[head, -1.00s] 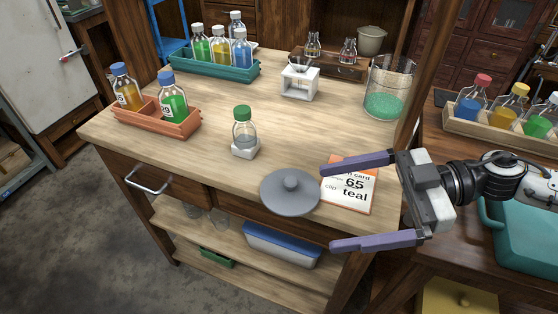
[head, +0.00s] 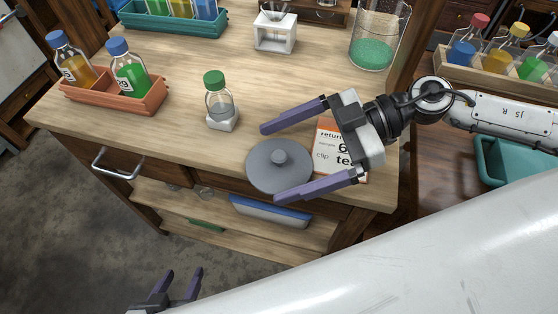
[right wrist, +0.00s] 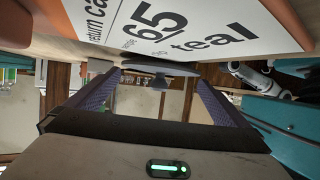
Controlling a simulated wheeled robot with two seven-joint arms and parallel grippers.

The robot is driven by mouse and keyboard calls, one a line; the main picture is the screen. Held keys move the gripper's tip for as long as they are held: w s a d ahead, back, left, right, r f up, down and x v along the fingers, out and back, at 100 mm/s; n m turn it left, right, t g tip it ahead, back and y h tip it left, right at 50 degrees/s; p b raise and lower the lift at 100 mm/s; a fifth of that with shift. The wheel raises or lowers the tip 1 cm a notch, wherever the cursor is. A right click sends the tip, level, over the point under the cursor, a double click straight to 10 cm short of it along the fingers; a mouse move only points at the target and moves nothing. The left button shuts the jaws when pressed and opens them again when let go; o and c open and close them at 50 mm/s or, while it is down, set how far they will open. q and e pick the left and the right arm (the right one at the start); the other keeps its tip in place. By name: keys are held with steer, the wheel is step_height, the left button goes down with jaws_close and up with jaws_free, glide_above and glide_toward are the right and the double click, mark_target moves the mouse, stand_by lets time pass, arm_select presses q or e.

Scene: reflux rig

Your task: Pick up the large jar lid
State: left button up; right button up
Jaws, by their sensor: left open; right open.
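The large jar lid (head: 268,177) is a grey disc with a round knob, lying flat at the front edge of the wooden bench. It also shows in the right wrist view (right wrist: 160,69), beyond and between my fingers. My right gripper (head: 284,160) is open in the head view, its two purple fingers reaching left on either side of the knob, with nothing held. Whether the fingers touch the lid cannot be told. My left gripper (head: 180,280) is open and empty at the bottom left, low over the floor and away from the bench.
A return card (head: 330,150) lies under my right gripper. A green-capped bottle (head: 219,105) stands on a white base left of the lid. An orange rack (head: 112,97) with two bottles and a glass jar of green grains (head: 373,53) stand further off. The bench front is clear left of the lid.

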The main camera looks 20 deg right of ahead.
steer(key=shift+w+a+f, duration=0.1)
steer(key=shift+a+f, duration=0.15)
steer(key=shift+a, duration=0.25)
steer(key=c, duration=1.1)
